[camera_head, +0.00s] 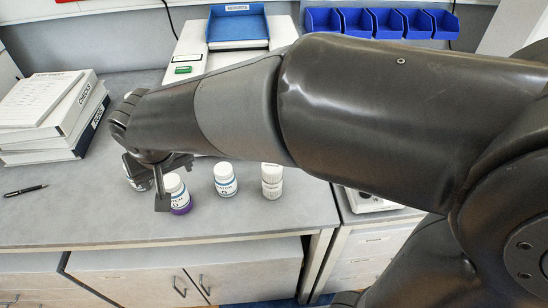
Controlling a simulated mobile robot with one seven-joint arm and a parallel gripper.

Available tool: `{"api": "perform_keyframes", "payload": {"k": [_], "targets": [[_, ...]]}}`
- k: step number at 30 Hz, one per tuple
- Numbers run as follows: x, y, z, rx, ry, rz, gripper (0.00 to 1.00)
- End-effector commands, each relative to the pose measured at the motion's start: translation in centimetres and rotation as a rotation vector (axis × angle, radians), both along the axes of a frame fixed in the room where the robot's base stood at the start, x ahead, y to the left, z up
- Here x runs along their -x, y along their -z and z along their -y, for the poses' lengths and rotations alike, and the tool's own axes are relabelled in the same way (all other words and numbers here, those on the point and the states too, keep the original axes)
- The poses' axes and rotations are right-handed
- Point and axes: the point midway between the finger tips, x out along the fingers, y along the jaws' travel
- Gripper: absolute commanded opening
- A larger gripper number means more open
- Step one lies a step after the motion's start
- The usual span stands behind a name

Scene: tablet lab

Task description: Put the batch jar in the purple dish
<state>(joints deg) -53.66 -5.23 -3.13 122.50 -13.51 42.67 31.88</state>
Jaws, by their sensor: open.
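My gripper (160,186) points down over the left part of the grey counter, its jaws open. One dark finger hangs in front of a white-lidded jar (179,194) with a label and a purple lower part. I cannot tell whether that purple is part of the jar or a dish beneath it. Another jar (140,182) is mostly hidden behind the gripper. A white-lidded jar (225,181) stands to the right, and white containers (271,186) stand farther right. The labels are too small to tell which is the batch jar. No separate purple dish shows clearly.
Binders and papers (52,112) lie at the left, with a pen (26,191) in front. A blue tray (238,44) and a white device with a green display (184,69) are at the back. Blue bins (385,24) line the wall. My arm hides the counter's middle.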

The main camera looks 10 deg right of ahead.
Motion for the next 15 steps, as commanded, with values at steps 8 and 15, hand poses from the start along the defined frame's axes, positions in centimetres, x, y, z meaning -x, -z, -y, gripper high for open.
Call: {"api": "perform_keyframes", "payload": {"k": [8,15], "targets": [[-1.4,-1.6,6.0,-0.011,0.077,0.007,0.71],[-1.2,-3.6,17.4,-0.027,0.220,0.027,0.71]]}}
